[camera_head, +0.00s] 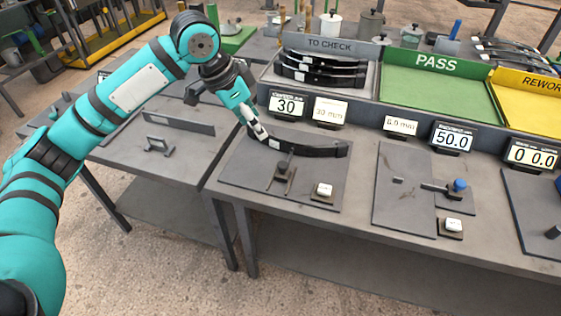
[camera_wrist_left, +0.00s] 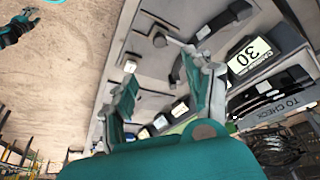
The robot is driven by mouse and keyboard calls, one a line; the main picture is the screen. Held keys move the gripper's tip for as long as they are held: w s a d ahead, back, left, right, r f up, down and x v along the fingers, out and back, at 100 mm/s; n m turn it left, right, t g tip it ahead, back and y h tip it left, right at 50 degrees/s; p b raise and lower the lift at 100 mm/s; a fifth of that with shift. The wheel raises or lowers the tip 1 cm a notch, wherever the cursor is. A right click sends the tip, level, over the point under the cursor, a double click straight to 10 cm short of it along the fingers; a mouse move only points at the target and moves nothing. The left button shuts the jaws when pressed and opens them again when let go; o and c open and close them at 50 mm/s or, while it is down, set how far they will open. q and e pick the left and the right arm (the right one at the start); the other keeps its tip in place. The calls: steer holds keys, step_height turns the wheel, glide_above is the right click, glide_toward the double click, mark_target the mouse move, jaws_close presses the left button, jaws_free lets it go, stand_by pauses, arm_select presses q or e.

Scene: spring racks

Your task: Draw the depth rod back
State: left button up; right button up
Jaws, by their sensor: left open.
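The depth rod (camera_head: 285,165) is a short dark rod on a small block in the left measuring fixture (camera_head: 245,178). Its far end points at the middle of a dark curved leaf spring (camera_head: 312,150); whether they touch is too small to tell. In the wrist view the rod's dark block (camera_wrist_left: 160,40) shows beyond the fingers. My left gripper (camera_head: 260,134) is open above the leaf's left end, up and left of the rod. Whether a finger touches the leaf is unclear. Its spread fingers show in the wrist view (camera_wrist_left: 165,98).
A white button (camera_head: 324,189) sits right of the rod. A display reading 30 (camera_head: 287,105) stands behind. A TO CHECK tray (camera_head: 370,75) holds dark leaves. A second fixture (camera_head: 390,205) with a blue knob (camera_head: 460,185) is to the right.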

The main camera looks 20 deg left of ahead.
mark_target(282, 164)
arm_select(q)
steer(key=p+x, duration=0.1)
steer(key=x, duration=1.6)
steer(key=shift+f, duration=0.2)
steer(key=shift+c, duration=0.3)
jaws_close()
steer(key=shift+s+r, duration=0.1)
